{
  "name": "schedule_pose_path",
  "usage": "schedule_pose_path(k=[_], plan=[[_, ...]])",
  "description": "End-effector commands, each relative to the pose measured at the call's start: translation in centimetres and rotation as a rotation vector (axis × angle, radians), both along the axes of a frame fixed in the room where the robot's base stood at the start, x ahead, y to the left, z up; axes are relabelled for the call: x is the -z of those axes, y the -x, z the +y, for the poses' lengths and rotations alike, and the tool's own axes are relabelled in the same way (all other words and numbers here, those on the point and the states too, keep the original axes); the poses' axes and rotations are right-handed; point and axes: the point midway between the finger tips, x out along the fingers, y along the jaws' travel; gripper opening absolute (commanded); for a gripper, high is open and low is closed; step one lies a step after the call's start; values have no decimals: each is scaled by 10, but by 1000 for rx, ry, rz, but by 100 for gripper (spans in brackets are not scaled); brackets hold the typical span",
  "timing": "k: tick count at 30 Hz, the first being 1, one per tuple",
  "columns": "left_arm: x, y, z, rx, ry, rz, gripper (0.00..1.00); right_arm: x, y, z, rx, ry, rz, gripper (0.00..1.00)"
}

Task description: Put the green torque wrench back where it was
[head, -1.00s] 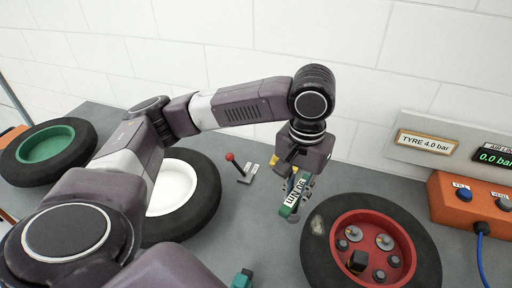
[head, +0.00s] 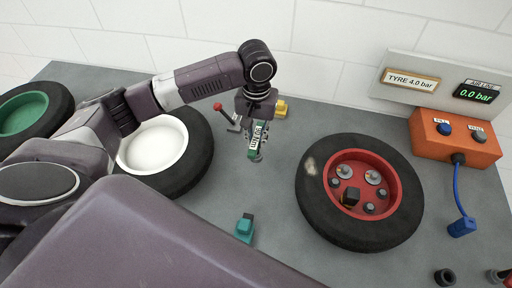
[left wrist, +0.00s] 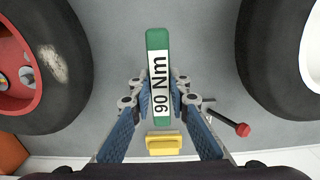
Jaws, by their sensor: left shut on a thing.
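The green torque wrench (head: 256,139) has a white label reading 90 Nm. My left gripper (head: 259,132) is shut on it above the grey bench, left of the red-rimmed wheel. In the left wrist view the wrench (left wrist: 158,50) lies between the two fingers (left wrist: 158,100) with its label facing the camera. Its far end sticks out past the fingertips. I cannot tell whether it touches the bench. My right gripper is not in view.
A yellow block (head: 281,107) and a red-knobbed lever (head: 218,107) stand close to the gripper. The red-rimmed wheel (head: 312,205) lies to the right, a white-rimmed wheel (head: 198,165) to the left. A teal piece (head: 245,228) sits in front. An orange box (head: 455,137) stands at right.

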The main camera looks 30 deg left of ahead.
Motion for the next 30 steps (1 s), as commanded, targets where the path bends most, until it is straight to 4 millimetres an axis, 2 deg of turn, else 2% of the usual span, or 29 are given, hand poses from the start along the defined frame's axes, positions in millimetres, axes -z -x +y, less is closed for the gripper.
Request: schedule_pose_path(k=[9,15,26,27,30], plan=[[33,1,0,0,0,1,0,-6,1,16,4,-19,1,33],[57,0,0,1,1,-1,0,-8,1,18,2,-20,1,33],[61,0,-1,1,2,-1,0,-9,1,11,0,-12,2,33],[63,0,-1,1,1,0,17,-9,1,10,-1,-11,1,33],[62,0,-1,1,1,0,28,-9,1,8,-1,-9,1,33]])
